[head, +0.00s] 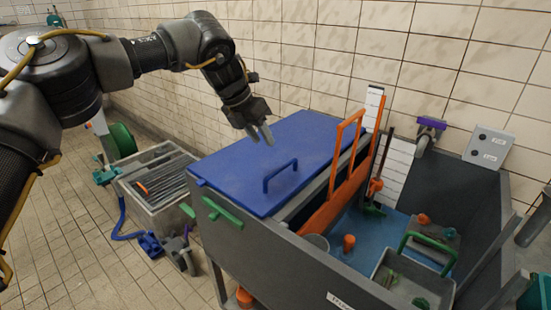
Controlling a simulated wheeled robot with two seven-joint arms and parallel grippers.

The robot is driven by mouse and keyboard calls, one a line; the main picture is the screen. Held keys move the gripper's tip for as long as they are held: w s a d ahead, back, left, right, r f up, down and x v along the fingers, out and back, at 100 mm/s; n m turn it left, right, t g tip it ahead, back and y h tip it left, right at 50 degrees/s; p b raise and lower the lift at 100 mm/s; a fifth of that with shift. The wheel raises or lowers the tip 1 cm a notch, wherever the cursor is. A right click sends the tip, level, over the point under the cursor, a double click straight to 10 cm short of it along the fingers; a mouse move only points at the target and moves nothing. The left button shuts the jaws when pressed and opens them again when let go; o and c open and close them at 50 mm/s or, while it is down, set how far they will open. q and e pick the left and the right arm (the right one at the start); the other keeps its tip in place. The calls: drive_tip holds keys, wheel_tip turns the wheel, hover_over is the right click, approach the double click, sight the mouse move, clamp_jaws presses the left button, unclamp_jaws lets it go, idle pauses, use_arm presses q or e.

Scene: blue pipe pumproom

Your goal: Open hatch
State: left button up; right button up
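The hatch looks like a flat blue lid (235,165) lying over the left part of a grey tank (265,250). A blue bar handle (280,176) stands up near its right front edge. My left gripper (261,134) reaches in from the upper left and hangs over the back part of the lid, behind the handle. Its two fingers point down with a small gap between them and nothing in it. I cannot tell whether the fingertips touch the lid.
An orange frame (336,190) stands along the lid's right side. The tank's open right part holds a grey tray (414,281) with a green handle. A green handle (222,213) sits on the tank's front. A grey crate (156,185) stands left. A tiled wall (300,60) is behind.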

use_arm(q)
hover_over(275, 181)
wheel_tip(275, 181, down, 10)
drive_tip(key=shift+r+p, duration=0.1)
drive_tip(key=shift+p, duration=0.3)
drive_tip(key=shift+s, duration=0.1)
clamp_jaws()
drive_tip(key=shift+r, duration=0.1)
